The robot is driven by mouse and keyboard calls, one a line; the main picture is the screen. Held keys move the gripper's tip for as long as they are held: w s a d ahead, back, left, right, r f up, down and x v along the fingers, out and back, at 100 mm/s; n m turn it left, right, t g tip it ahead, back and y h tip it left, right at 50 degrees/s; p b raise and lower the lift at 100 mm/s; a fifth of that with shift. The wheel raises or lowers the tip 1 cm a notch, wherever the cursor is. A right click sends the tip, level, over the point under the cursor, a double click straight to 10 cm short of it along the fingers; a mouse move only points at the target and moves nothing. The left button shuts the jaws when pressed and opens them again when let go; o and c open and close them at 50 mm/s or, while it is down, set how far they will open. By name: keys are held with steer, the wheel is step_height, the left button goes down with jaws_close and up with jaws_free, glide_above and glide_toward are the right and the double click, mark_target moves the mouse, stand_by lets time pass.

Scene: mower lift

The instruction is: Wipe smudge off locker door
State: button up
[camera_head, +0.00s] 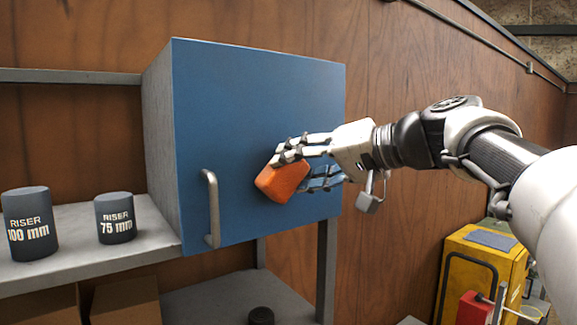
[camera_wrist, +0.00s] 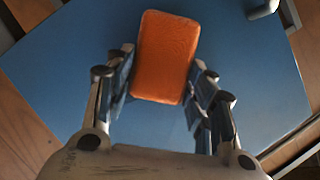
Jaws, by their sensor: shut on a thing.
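The locker door (camera_head: 260,110) is a flat blue panel with a grey bar handle (camera_head: 211,208) at its lower left, and it looks shut. My gripper (camera_head: 287,170) is shut on an orange sponge (camera_head: 281,182) in front of the door's lower middle. In the wrist view the sponge (camera_wrist: 165,55) sits between the two fingers, with the blue door (camera_wrist: 70,75) behind it. The sponge is against or very close to the door; I cannot tell which. No smudge shows on the visible door surface; the sponge and gripper cover part of it.
Two dark risers, marked 100 mm (camera_head: 29,224) and 75 mm (camera_head: 115,218), stand on a grey shelf (camera_head: 155,238) left of the locker. A yellow case (camera_head: 485,262) and a red box (camera_head: 473,309) are at the lower right. A dark round piece (camera_head: 261,316) is below the locker.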

mark_target(279, 169)
steer(key=shift+w+d+p, duration=0.25)
steer(key=shift+w+d, duration=0.25)
steer(key=shift+d, duration=0.3)
steer(key=shift+w+d+p, duration=0.25)
steer(key=shift+w+d, duration=0.2)
steer(key=shift+d, duration=0.3)
steer(key=w+d+p, duration=0.3)
steer(key=w+d, duration=0.1)
steer(key=d, duration=0.1)
steer(key=shift+d, duration=0.4)
steer(key=shift+a, duration=0.1)
steer(key=shift+s+a+b, duration=0.55)
steer(key=shift+a, duration=0.25)
steer(key=shift+s+a+b, duration=0.5)
steer(key=shift+a+b, duration=0.05)
steer(key=shift+a, duration=0.2)
steer(key=shift+s+a+b, duration=0.8)
steer(key=shift+s+a, duration=0.2)
steer(key=shift+a, duration=0.45)
steer(key=shift+s+a+b, duration=0.8)
steer(key=shift+s+a, duration=0.2)
steer(key=shift+a, duration=0.5)
steer(key=shift+s+a+b, duration=0.8)
steer(key=shift+s+a, duration=0.2)
steer(key=shift+a, duration=0.45)
